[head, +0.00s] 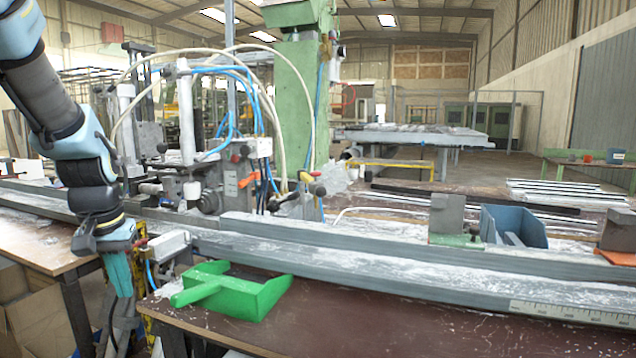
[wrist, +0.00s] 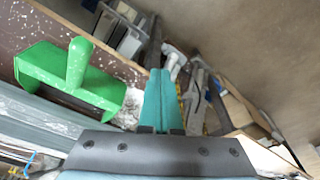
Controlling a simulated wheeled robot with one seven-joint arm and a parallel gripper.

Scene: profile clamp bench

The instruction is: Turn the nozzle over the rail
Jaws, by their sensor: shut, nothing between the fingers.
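The long grey metal rail (head: 330,255) runs across the bench, dusted with white residue; part of it shows at the lower left of the wrist view (wrist: 45,122). Behind it stands a machine with blue hoses and several levers. A small orange tip (head: 246,180) there may be the nozzle; it is too small to be sure, and I cannot tell its exact angle. My gripper (wrist: 160,75) is shut and empty, its teal fingers together. In the head view it hangs pointing down at the left, on the near side of the rail, well apart from the orange tip.
A green scoop (head: 235,290) lies on the brown bench (head: 400,325) in front of the rail, right of my gripper. A blue bin (head: 513,228) and grey blocks (head: 455,213) stand behind the rail at right. White hoses arch above the machine. The bench's front right is clear.

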